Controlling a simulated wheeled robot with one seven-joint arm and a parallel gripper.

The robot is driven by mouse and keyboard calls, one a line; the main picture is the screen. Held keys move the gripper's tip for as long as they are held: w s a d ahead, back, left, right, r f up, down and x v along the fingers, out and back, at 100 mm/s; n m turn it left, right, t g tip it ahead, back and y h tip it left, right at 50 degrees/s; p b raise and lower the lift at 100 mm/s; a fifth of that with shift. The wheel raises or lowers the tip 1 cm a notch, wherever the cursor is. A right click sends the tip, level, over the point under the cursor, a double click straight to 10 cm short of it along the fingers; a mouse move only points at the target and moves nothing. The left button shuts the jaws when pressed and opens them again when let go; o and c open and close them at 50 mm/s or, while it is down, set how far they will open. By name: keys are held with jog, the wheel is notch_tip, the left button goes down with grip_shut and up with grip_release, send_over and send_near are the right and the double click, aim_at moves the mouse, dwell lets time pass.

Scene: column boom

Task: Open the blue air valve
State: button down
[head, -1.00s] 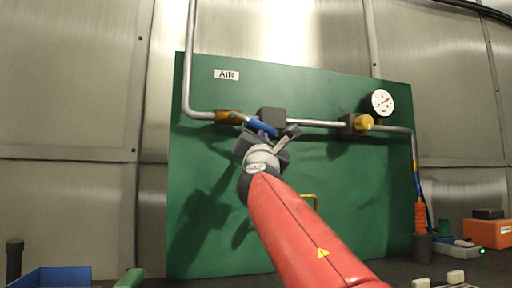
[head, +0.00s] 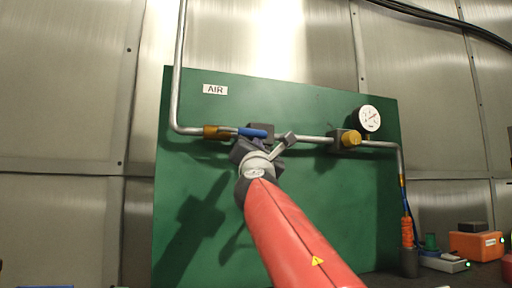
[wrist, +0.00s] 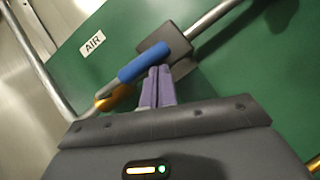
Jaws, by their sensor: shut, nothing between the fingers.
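The blue valve handle (head: 253,132) lies roughly in line with the grey pipe, to the right of the brass valve body (head: 213,132). The handle also shows in the wrist view (wrist: 145,62), with the brass part (wrist: 105,100) at its lower left end. My gripper (head: 252,146) is just below the handle in the head view. In the wrist view its purple fingers (wrist: 158,72) are together and empty, their tips right beside the handle's lower edge. I cannot tell whether they touch it. My wrist hides part of the panel behind.
An orange box (head: 476,245) stands at the lower right. The panel's lower left is bare.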

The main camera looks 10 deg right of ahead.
jog(key=s+d+f+b, duration=0.1)
jog(key=s+f+b, duration=0.7)
jog(key=b, duration=0.3)
jog(key=shift+s+f, duration=0.35)
jog(key=shift+f, duration=0.55)
